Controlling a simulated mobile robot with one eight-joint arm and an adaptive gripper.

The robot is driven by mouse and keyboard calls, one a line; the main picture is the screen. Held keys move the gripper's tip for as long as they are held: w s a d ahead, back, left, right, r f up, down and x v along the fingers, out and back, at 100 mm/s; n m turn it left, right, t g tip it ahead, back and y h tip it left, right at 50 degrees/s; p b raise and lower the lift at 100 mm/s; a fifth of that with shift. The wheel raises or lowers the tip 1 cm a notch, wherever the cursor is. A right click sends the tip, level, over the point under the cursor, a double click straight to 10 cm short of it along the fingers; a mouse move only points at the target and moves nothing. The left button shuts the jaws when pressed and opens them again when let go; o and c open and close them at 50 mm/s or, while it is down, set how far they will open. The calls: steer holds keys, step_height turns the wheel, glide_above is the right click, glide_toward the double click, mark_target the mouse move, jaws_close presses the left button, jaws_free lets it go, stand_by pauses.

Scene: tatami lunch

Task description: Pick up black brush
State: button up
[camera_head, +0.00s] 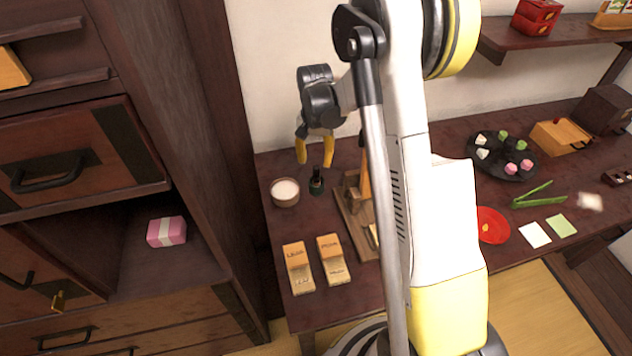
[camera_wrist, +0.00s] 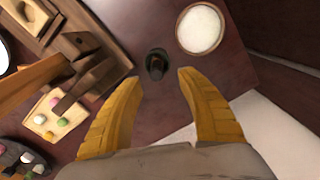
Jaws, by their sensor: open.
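A small, dark, upright object that looks like the black brush (camera_head: 317,181) stands on the dark wooden table near its left end, just right of a round bowl. In the wrist view the black brush (camera_wrist: 156,65) is seen from above, between and slightly beyond my fingertips. My gripper (camera_head: 314,163) has yellow fingers and is open and empty, hanging above the brush. In the wrist view my gripper (camera_wrist: 159,78) has its fingers spread either side of the brush's line, apart from it. The brush's base is hard to make out.
The bowl with white contents (camera_head: 285,195) stands close left of the brush. A wooden stand (camera_head: 350,207) is close on its right, partly behind my arm. Two labelled boxes (camera_head: 299,268) (camera_head: 333,259) lie nearer the front. A wall is behind; a tall cabinet (camera_head: 190,100) is left.

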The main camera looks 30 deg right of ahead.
mark_target(316, 167)
steer(key=f+b, duration=0.2)
steer(key=f, duration=0.1)
steer(key=f+b, duration=0.1)
steer(key=f, duration=0.1)
steer(key=shift+s+d+f, duration=0.1)
steer(key=shift+s+f, duration=0.05)
steer(key=shift+s, duration=0.15)
jaws_close()
